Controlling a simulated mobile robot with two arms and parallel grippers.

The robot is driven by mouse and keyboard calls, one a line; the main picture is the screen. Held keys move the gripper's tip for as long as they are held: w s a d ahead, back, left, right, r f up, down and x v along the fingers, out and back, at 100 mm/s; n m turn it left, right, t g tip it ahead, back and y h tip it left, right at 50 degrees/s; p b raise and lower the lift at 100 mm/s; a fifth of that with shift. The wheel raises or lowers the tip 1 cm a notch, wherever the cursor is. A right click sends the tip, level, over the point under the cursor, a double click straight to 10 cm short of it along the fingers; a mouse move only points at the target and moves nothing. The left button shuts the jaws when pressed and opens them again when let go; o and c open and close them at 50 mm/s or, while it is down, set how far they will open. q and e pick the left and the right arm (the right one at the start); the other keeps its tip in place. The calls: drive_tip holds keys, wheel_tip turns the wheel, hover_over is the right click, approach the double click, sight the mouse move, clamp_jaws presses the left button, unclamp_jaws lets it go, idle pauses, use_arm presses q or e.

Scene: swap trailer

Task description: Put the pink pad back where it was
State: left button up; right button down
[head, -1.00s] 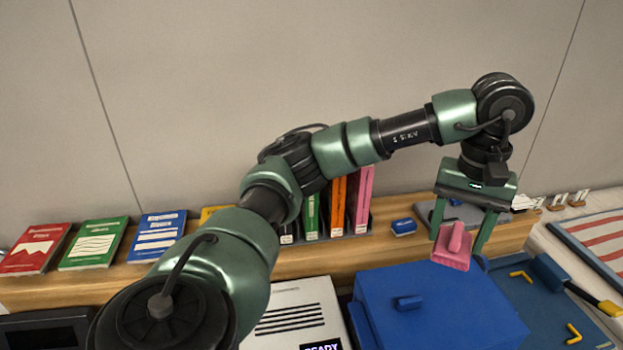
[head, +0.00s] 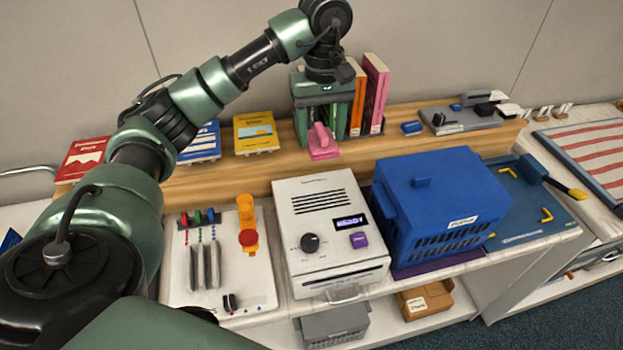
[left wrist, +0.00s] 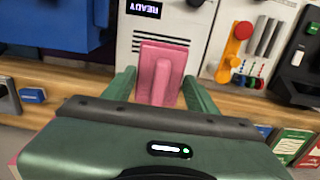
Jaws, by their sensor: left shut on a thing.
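The pink pad (head: 322,145) is a flat plate with a raised grip on top. My left gripper (head: 321,132) is shut on it and points down. In the head view the pad appears in front of the upright books, over the wooden ledge (head: 222,180) behind the white machine (head: 330,190). In the left wrist view the pad (left wrist: 160,72) sits between the two green fingers, with the white machine (left wrist: 190,20) beyond it. I cannot tell its exact height. The gripper partly hides the books. My right gripper is not in view.
A blue box (head: 440,190) with a small top handle stands right of the white machine. Upright pink and orange books (head: 375,95), a small blue block (head: 411,128) and a grey device (head: 460,120) stand on the ledge. A lever panel (head: 205,250) is at left.

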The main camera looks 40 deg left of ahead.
sight(321, 148)
use_arm(q)
wheel_tip(321, 148, down, 13)
drive_tip(key=shift+r+p, duration=0.1)
drive_tip(key=shift+p, duration=1.05)
wheel_tip(321, 148, down, 3)
drive_tip(key=shift+f+p, duration=0.15)
drive_tip(key=shift+p, duration=0.4)
drive_tip(key=shift+f, duration=0.3)
drive_tip(key=o, duration=1.2)
drive_tip(key=shift+r, duration=0.15)
drive_tip(key=shift+r+b, duration=2.15)
drive_tip(key=shift+r, duration=3.85)
